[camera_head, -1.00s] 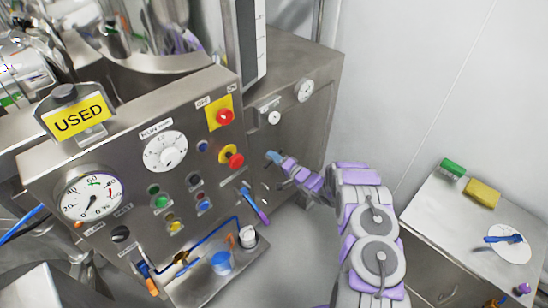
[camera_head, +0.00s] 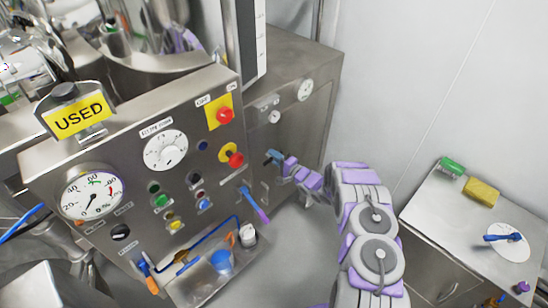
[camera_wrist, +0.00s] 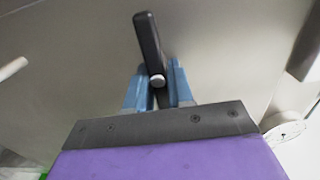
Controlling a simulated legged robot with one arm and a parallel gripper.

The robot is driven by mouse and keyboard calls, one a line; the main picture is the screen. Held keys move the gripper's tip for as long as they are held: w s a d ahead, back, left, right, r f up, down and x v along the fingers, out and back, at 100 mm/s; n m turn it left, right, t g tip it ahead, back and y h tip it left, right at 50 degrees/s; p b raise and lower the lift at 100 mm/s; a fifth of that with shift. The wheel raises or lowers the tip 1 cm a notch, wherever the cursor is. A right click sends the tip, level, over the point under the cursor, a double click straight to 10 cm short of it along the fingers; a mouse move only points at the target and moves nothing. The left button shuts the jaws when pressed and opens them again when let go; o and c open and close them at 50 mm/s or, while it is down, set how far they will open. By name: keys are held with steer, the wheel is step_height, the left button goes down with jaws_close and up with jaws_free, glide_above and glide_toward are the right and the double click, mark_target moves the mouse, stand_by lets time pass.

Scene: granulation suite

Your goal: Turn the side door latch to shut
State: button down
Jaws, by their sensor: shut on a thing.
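The side door latch (camera_wrist: 150,45) shows in the wrist view as a dark, flat handle with a small silver pin at its lower end. It points mostly up in that picture, leaning slightly left. My gripper (camera_wrist: 158,76) has its two blue fingers closed around the latch's lower part. In the head view my gripper (camera_head: 272,157) is against the steel side cabinet (camera_head: 318,100), right of the control panel. The latch itself is hidden or too small to make out there.
The control panel (camera_head: 115,160) carries gauges, buttons, red knobs and a yellow USED sign (camera_head: 78,115). A small tray (camera_head: 205,280) with tools juts out below it. A side table (camera_head: 440,225) at right holds a green block, a yellow sponge and a white dish. Bare floor lies between.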

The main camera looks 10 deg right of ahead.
steer(key=shift+d, duration=0.15)
steer(key=c, duration=1.4)
jaws_free()
steer(key=shift+f, duration=0.1)
steer(key=shift+o, duration=0.8)
steer(key=shift+w+f, duration=0.1)
steer(key=shift+w, duration=0.05)
steer(key=shift+o, duration=1.2)
steer(key=shift+d, duration=0.1)
steer(key=v, duration=1.7)
steer(key=shift+d, duration=0.25)
